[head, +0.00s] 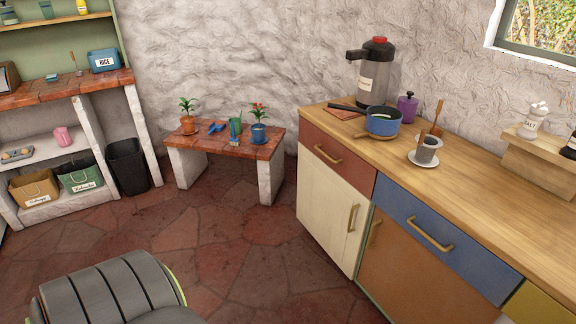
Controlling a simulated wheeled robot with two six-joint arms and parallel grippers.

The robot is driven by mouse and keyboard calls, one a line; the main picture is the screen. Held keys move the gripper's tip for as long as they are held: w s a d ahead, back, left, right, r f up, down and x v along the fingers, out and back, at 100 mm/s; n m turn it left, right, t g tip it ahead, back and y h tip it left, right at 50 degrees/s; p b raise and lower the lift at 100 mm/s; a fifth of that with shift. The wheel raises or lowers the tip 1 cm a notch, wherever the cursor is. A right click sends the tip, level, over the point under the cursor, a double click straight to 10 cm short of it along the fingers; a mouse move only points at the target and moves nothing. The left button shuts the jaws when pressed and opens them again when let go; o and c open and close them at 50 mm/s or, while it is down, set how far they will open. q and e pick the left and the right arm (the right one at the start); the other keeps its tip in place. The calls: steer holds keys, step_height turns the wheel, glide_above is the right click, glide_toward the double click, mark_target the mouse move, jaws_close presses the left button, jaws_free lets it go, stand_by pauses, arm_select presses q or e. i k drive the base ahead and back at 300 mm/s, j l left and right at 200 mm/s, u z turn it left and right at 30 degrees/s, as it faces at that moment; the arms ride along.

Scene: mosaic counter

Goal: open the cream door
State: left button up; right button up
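The cream door (327,217) is the front of the cabinet under the red drawer (335,156), right of the middle in the head view. It looks shut, flush with the cabinet face. Its brass handle (352,218) stands upright near the door's right edge. Neither of my grippers shows in the head view, so nothing is seen touching the door or its handle.
A brown door (400,265) and a blue drawer (440,245) adjoin it on the right. The wooden counter (480,185) carries a blue pan (382,121) and a dispenser (371,75). A low bench (225,144) holds plants. Stone floor (240,245) before the door is clear.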

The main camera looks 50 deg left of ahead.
mark_target(336, 214)
steer(key=u, duration=1.2)
